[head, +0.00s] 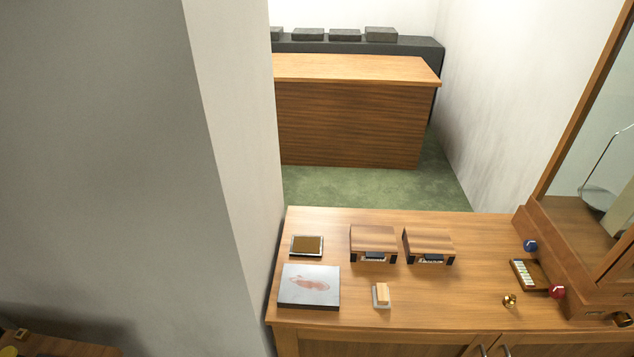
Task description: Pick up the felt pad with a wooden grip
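A small pale wooden block on a light grey-white flat base (381,295) sits near the front middle of the wooden cabinet top (440,307). It looks like the felt pad with a wooden grip. It stands upright, apart from the things around it. Neither of my grippers shows in the head view.
A grey slab with a reddish stain (309,286) and a small brown tray (307,246) lie left of it. Two wooden stands (373,239) (428,242) are behind. Right are a brass piece (509,300), a slotted block (528,274), blue (530,245) and red (557,291) knobs, and a glazed case (570,230).

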